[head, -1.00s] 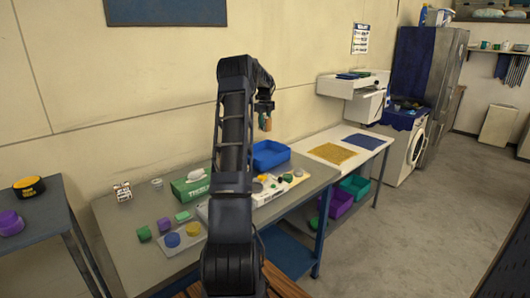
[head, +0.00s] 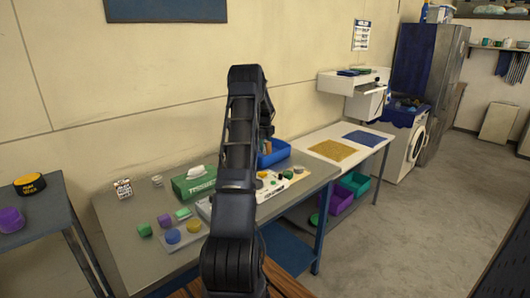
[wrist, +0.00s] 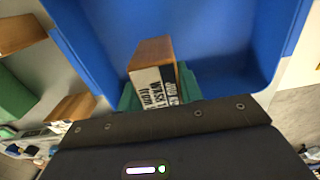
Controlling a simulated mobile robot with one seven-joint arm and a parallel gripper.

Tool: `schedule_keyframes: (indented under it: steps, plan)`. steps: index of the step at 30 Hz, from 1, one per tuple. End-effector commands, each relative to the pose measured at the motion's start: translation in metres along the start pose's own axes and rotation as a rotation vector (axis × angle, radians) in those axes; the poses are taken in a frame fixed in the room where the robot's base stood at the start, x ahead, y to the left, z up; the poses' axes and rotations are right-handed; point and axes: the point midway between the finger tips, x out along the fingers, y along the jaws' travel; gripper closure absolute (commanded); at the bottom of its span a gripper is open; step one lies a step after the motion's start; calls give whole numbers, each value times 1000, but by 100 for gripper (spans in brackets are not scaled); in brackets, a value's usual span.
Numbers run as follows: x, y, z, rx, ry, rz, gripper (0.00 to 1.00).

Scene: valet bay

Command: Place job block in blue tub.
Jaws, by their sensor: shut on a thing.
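The job block (wrist: 153,60) is a wood-brown block with a white face of dark printed letters, seen in the wrist view. My gripper (wrist: 159,90) is shut on it, with teal-green finger parts on both sides. The blue tub (wrist: 225,45) fills most of the wrist view behind the block, and its floor and walls show around it. In the head view the blue tub (head: 281,156) stands at the back of the grey table, and my gripper is low at it, largely hidden by my arm. Whether the block touches the tub floor cannot be told.
A green tissue box (head: 194,183) stands left of the tub. Coloured pieces, including a blue one (head: 173,236), lie at the table's front. A white table with a yellow mat (head: 332,150) adjoins on the right. Purple (head: 341,199) and green (head: 355,182) tubs are below.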

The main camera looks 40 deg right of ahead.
Motion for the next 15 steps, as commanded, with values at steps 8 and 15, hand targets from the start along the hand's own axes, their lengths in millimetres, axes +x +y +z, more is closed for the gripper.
schedule_keyframes:
  steps: [8,15]
  plan:
    - [35,0,0,1,1,2,89]
    - [38,0,0,0,0,0,89]
